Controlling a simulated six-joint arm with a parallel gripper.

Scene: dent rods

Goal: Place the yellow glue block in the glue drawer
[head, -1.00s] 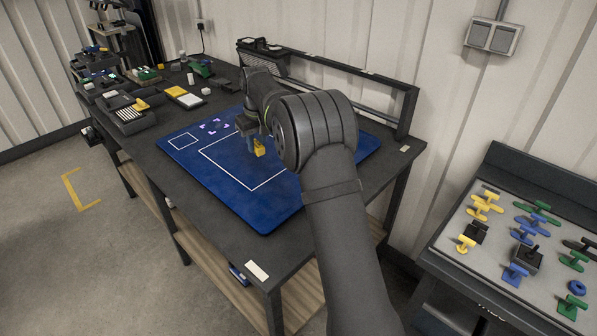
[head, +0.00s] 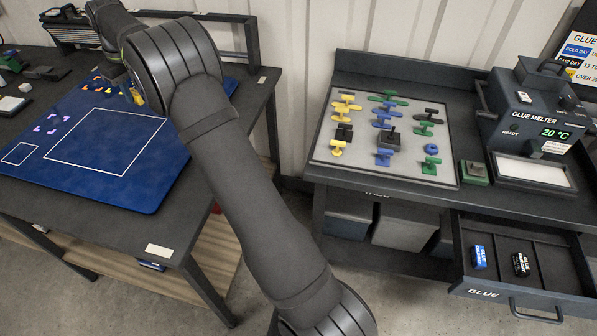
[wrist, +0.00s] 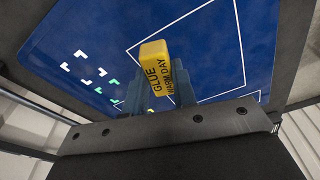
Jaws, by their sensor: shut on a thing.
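My gripper (wrist: 157,92) is shut on the yellow glue block (wrist: 155,68), lettered "GLUE WARM DAY". It holds the block over the blue mat. In the head view the yellow block (head: 137,96) shows only in part beside my arm, near the mat's far edge. The glue drawer (head: 540,308), labelled "GLUE", is pulled open at lower right, under the right bench. A blue glue block (head: 479,257) and a black glue block (head: 521,264) stand in separate compartments there. Another compartment at the right looks empty.
The glue melter (head: 538,115) stands on the right bench and reads 20 °C. A pale board (head: 345,172) of coloured pieces and a green block (head: 473,172) are left of it. A floor gap separates the bench from the table (head: 190,210). A black rail runs along the table's back.

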